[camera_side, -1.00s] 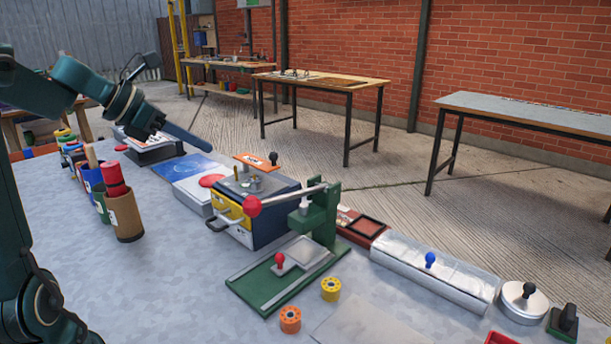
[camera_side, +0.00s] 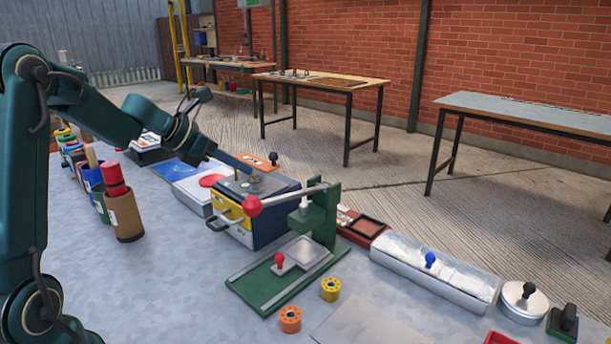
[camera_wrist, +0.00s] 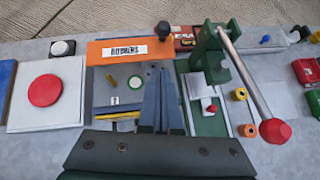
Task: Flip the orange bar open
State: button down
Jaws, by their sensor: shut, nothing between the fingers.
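The orange bar (camera_side: 258,160) lies across the far edge of a grey-topped box (camera_side: 287,187). It bears a white label and has a black knob at its right end. The bar also shows in the wrist view (camera_wrist: 105,52), with the black knob (camera_wrist: 163,56) near its right end. My gripper (camera_side: 262,172) is shut and empty. In the wrist view its fingertips (camera_wrist: 161,73) are just on the near side of the knob, over the box top. I cannot tell whether they touch the knob or the bar.
A green press (camera_side: 322,215) with a long red-balled lever (camera_wrist: 262,112) stands right of the box. A white block with a red disc (camera_wrist: 45,90) is on the left. Brown and blue cups (camera_side: 124,215) stand at the table's left.

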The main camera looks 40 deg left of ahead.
aim_at(271, 154)
jog(key=shift+w+d+r, duration=0.1)
jog(key=shift+w+r, duration=0.05)
jog(key=shift+w, duration=0.5)
jog(key=shift+w+d+r, duration=0.15)
jog(key=shift+w+r, duration=0.05)
jog(key=shift+w, duration=0.4)
jog(key=shift+w+d+r, duration=0.1)
jog(key=shift+w+r, duration=0.05)
jog(key=shift+w, duration=0.5)
jog(key=shift+w+d+n+y, duration=0.15)
jog(key=shift+w+n+y, duration=0.1)
jog(key=shift+n+y, duration=0.05)
jog(key=shift+w+d, duration=0.1)
jog(key=shift+w, duration=0.05)
jog(key=shift+w+d+n+y, duration=0.25)
jog(key=shift+w+n+y, duration=0.75)
jog(key=shift+n+y, duration=0.15)
jog(key=w, duration=0.3)
jog(key=shift+w+a, duration=0.45)
jog(key=shift+w, duration=0.5)
jog(key=shift+w+a, duration=0.25)
jog(key=shift+w, duration=0.5)
